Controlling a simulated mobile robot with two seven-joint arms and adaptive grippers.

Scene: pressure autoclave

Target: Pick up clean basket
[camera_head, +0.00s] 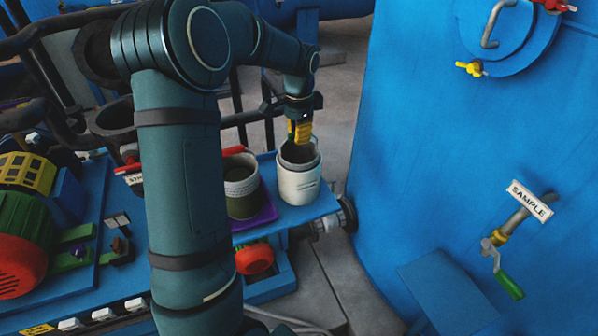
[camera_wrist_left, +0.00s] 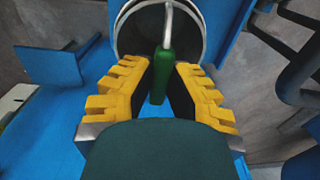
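My left gripper (camera_head: 300,130) has yellow fingers and points down at the mouth of a pale, round basket (camera_head: 299,185) on a blue shelf. In the left wrist view, the fingers (camera_wrist_left: 160,72) are apart, with a green grip (camera_wrist_left: 163,70) on a wire handle between them. There is a gap on both sides of the grip. The basket's metal rim and dark inside (camera_wrist_left: 140,35) show beyond it. A second basket (camera_head: 240,187) with a red grip (camera_head: 234,151) stands to the left on a purple mat (camera_head: 263,212). I cannot read which basket is marked clean. My right gripper is not in view.
The blue shelf (camera_head: 318,209) ends just right of the pale basket. A large blue vessel (camera_head: 420,150) with a SAMPLE tag (camera_head: 530,200) and green-handled valve (camera_head: 509,286) fills the right side. Motors and dark pipes crowd the left.

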